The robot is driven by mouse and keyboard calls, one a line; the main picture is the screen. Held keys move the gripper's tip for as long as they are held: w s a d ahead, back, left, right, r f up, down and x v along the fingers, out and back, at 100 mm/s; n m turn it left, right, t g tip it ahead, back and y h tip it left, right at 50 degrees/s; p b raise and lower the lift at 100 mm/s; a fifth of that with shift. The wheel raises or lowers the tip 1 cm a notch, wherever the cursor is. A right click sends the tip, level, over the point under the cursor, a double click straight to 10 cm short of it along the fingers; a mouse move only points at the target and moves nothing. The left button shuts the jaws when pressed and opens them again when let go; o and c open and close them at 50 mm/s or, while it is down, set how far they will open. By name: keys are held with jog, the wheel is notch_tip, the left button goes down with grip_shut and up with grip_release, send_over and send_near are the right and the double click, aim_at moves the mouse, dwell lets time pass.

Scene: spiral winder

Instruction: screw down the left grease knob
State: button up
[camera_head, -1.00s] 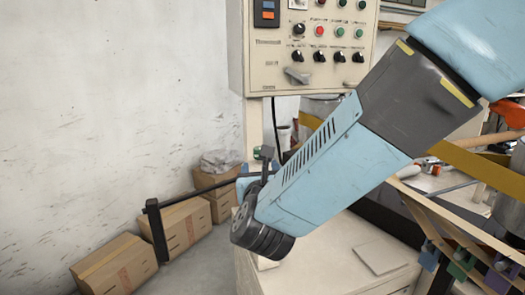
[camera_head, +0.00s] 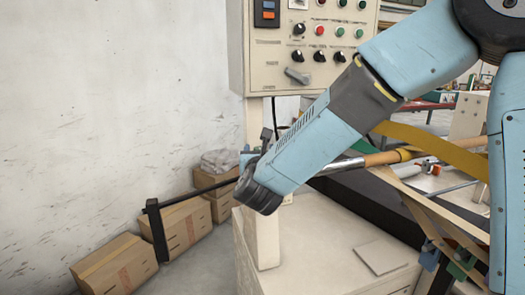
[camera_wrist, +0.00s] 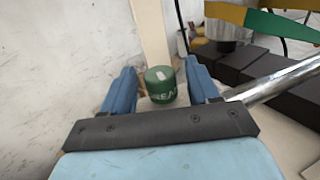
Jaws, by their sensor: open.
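A green grease knob (camera_wrist: 161,86) with white lettering and a pale mark on its top shows in the wrist view. It lies between the two blue fingers of my gripper (camera_wrist: 161,92), with a gap visible on both sides. My gripper is open. I cannot tell from this view how far the fingertips are above or around the knob. In the head view my arm hides the knob and most of the gripper.
A control panel (camera_head: 308,75) with buttons and dials stands on a post above my wrist. Cardboard boxes (camera_head: 110,265) sit by the wall at left. A metal roller (camera_wrist: 280,80) runs close to the right finger. A cream cabinet (camera_head: 330,245) stands below.

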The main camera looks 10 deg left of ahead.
jog(key=shift+x, duration=0.8)
jog(key=shift+s, duration=0.1)
jog(key=c, duration=0.9)
jog(key=shift+d+f, duration=0.1)
jog(key=shift+d, duration=0.05)
jog(key=shift+c, duration=0.3)
jog(key=shift+h, duration=0.3)
